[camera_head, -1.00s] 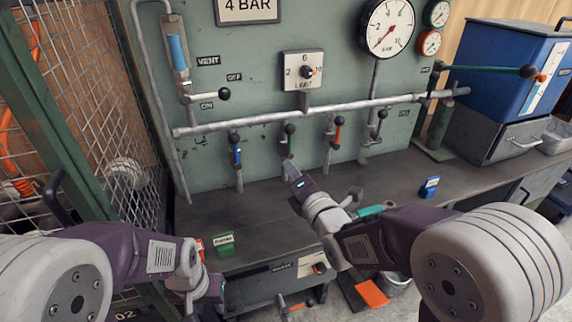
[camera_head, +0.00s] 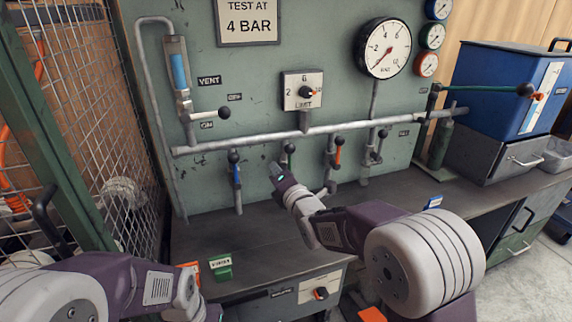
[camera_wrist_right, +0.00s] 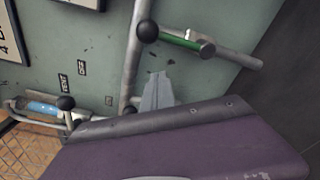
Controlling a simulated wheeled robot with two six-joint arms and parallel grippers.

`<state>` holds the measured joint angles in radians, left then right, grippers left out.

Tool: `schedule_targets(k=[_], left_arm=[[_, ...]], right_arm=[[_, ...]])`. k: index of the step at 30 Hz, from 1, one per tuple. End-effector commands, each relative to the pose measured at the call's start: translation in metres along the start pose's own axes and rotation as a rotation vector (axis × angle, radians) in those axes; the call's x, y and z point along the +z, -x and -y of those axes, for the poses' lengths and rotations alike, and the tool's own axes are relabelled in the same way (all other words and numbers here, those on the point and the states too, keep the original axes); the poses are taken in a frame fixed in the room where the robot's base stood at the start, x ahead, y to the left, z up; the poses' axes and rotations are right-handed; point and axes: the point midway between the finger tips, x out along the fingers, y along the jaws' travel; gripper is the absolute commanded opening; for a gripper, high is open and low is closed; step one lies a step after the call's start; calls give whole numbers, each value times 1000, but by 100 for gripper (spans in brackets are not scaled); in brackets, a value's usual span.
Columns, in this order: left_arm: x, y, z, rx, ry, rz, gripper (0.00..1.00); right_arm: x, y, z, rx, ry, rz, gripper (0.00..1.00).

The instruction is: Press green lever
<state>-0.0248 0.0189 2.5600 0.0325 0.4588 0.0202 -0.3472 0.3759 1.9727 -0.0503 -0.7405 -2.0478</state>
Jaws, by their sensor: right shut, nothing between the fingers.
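The green lever hangs below the horizontal pipe on the panel. In the head view its black knob (camera_head: 290,148) shows, and most of its green part is hidden by my right gripper. In the right wrist view the green lever (camera_wrist_right: 182,42) is clear, with its dark knob at one end. My right gripper (camera_head: 275,167) is shut and empty, its tip just below and left of the knob. In the right wrist view the shut fingers (camera_wrist_right: 157,90) appear apart from the lever. My left arm is low at left, with its fingertips out of view.
A blue lever (camera_head: 237,170) is left of the green one. An orange lever (camera_head: 338,152) and a dark lever (camera_head: 379,145) are to the right. A large gauge (camera_head: 384,47) and a limit dial (camera_head: 303,90) sit above.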

Motion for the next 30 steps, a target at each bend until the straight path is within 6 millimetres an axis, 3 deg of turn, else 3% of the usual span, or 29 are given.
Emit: schedule_targets(k=[3, 8, 30], left_arm=[[0, -2, 0, 0, 0, 0, 36], [0, -3, 0, 0, 0, 0, 36], [1, -6, 0, 0, 0, 0, 36]], right_arm=[[23, -3, 0, 1, 0, 9, 0], [35, -6, 0, 0, 0, 6, 0], [34, -6, -3, 5, -65, 5, 0]])
